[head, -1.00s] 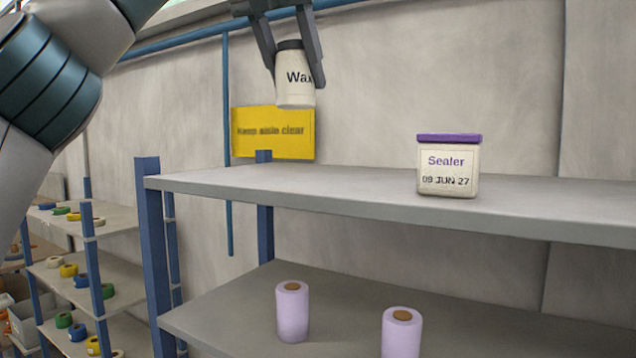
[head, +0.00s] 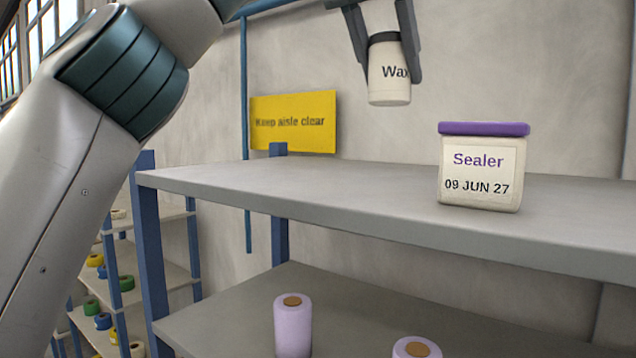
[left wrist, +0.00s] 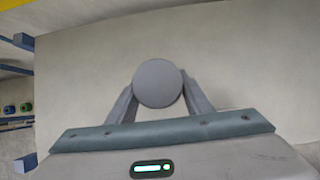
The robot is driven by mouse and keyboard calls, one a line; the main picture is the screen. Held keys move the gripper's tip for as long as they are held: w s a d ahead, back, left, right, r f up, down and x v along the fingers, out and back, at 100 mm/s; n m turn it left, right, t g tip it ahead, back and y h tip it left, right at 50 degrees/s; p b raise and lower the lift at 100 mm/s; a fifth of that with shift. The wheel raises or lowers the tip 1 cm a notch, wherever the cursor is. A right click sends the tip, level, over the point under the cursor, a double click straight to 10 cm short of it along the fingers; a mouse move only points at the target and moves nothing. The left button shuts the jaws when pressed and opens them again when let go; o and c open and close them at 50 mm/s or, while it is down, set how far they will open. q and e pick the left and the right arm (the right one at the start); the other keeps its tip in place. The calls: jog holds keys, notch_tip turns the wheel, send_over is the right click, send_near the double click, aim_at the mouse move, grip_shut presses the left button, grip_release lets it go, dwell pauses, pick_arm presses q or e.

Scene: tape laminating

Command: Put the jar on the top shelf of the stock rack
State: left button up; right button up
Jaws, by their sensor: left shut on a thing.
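A cream jar labelled "Wax" (head: 389,78) with a dark grey lid hangs upright in my left gripper (head: 390,75), whose two fingers are shut on its sides. The jar is in the air above the top shelf (head: 290,196) of the stock rack, with a gap under it. In the left wrist view, the round grey lid (left wrist: 158,83) shows between the two fingertips. My right gripper is in neither view.
A cream container labelled "Sealer" (head: 481,168) with a purple lid stands on the top shelf at right. Two lilac rolls (head: 293,325) stand on the shelf below. A yellow sign (head: 294,122) is behind. The top shelf's left part is clear.

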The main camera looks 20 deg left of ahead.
pick_arm(q)
jog(key=shift+s+a+r, duration=0.1)
jog(key=shift+s, duration=0.1)
jog(key=shift+w+a+f, duration=0.1)
jog(key=shift+w+f, duration=0.05)
jog(key=shift+f, duration=0.15)
jog(key=shift+a+f, duration=0.2)
jog(key=shift+f, duration=0.05)
jog(key=s+a+f+p, duration=0.1)
jog(key=s+a+f, duration=0.5)
jog(key=a, duration=0.3)
jog(key=shift+f, duration=0.1)
